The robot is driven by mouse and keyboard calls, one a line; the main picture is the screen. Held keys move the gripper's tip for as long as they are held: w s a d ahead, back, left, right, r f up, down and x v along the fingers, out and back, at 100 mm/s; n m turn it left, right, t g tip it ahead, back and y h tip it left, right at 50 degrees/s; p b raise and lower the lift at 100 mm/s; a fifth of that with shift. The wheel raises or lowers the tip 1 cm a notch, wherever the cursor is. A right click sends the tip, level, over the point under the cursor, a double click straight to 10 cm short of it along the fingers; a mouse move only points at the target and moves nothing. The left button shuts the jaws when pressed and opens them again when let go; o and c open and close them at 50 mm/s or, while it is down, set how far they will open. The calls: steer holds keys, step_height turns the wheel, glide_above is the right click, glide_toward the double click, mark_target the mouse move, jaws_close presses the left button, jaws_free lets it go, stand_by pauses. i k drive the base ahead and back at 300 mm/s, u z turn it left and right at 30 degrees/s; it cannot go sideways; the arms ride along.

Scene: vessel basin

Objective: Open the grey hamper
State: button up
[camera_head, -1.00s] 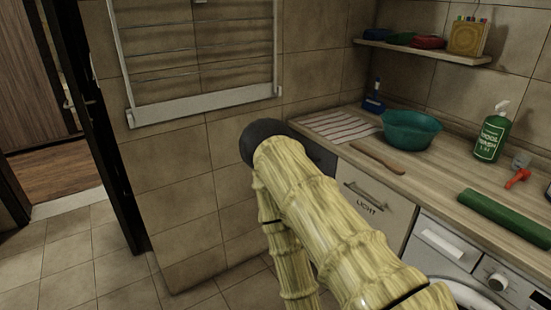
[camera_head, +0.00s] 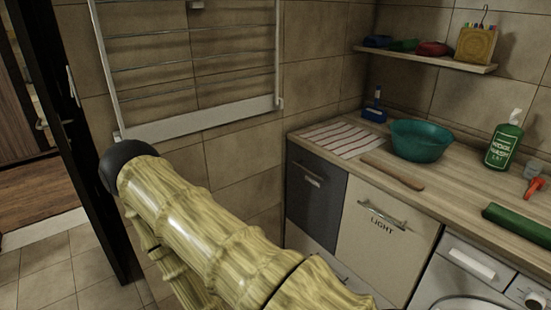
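The grey hamper (camera_head: 318,205) is a dark grey front under the left end of the counter, beside the wall. It is closed, flush with its neighbour, and has a small light handle (camera_head: 312,175) near its top. My bamboo-patterned arm crosses the lower left, its dark rounded joint in front of the tiled wall. The hamper's front is almost wholly clear of it in the picture. My gripper is out of view.
A beige hamper front (camera_head: 380,240) marked LIGHT adjoins on the right, then a washing machine (camera_head: 470,270). A striped cloth (camera_head: 342,137), teal basin (camera_head: 420,140) and green bottle (camera_head: 503,147) stand on the counter (camera_head: 450,185). A drying rack (camera_head: 200,118) hangs on the wall.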

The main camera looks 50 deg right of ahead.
mark_target(316, 187)
steer(key=z, duration=0.1)
steer(key=i, duration=0.55)
steer(key=z, duration=0.8)
steer(key=i, duration=0.35)
steer(key=z, duration=0.3)
